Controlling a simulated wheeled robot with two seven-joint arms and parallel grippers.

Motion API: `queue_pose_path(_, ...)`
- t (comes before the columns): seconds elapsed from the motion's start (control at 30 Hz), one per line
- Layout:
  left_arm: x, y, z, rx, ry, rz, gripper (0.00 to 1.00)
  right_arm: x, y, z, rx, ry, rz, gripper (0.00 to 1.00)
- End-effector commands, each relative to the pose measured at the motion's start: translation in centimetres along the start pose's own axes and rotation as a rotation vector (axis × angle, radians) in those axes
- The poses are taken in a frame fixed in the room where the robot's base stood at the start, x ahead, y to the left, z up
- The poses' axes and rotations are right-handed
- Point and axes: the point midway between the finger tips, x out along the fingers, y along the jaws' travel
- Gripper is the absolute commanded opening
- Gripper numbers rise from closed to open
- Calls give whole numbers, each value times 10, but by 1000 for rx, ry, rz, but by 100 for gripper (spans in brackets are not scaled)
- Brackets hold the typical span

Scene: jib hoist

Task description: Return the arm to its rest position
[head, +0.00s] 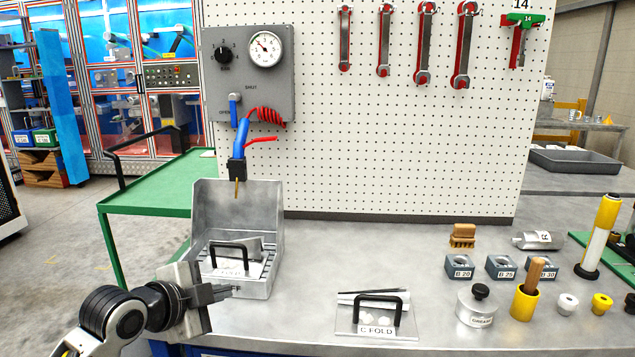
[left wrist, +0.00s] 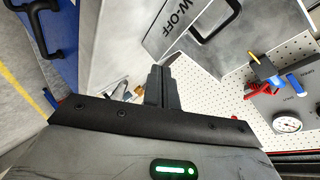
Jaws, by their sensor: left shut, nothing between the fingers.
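My left gripper (head: 234,289) reaches in from the lower left in the head view. It is shut and empty, in front of the metal box (head: 207,208) near its lower front edge. I cannot tell whether it touches the box. In the left wrist view the closed fingers (left wrist: 158,88) point toward a grey panel lettered "W-OFF" (left wrist: 160,38). My right gripper is not in view.
A black-handled plate (head: 229,270) sits in the box; a plate marked "C FOLD" (head: 345,322) stands on the bench (head: 330,260). A blue air gun (head: 241,140) hangs above the box. Grey blocks, a canister (head: 478,308) and a yellow cup (head: 524,304) stand right.

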Motion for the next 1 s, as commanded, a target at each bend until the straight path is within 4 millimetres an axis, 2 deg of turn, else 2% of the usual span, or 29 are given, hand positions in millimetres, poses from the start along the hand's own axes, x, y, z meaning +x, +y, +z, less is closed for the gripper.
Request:
queue_pose_path(0.03, -4, 45, 4, -104, -37, 66, 0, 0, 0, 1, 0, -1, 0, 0)
queue_pose_path(0.1, -18, 97, 11, -261, -113, 137, 0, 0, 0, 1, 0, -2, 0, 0)
queue_pose_path(0.2, -45, 160, 22, -483, -245, 207, 0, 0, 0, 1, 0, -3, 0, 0)
queue_pose_path(0.3, -75, 205, 30, -665, -373, 240, 0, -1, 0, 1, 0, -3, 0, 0)
queue_pose_path(0.4, -103, 236, 37, -811, -488, 251, 0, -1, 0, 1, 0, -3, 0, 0)
queue_pose_path(0.6, -155, 282, 46, -1045, -698, 238, 0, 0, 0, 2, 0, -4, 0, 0)
queue_pose_path(0.77, -194, 306, 50, -1196, -849, 200, 0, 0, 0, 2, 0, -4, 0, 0)
queue_pose_path(0.8, -182, 305, 51, -1187, -805, 187, 0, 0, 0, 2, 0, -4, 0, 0)
queue_pose_path(1.0, -149, 307, 47, -1187, -645, 131, 0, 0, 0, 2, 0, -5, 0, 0)
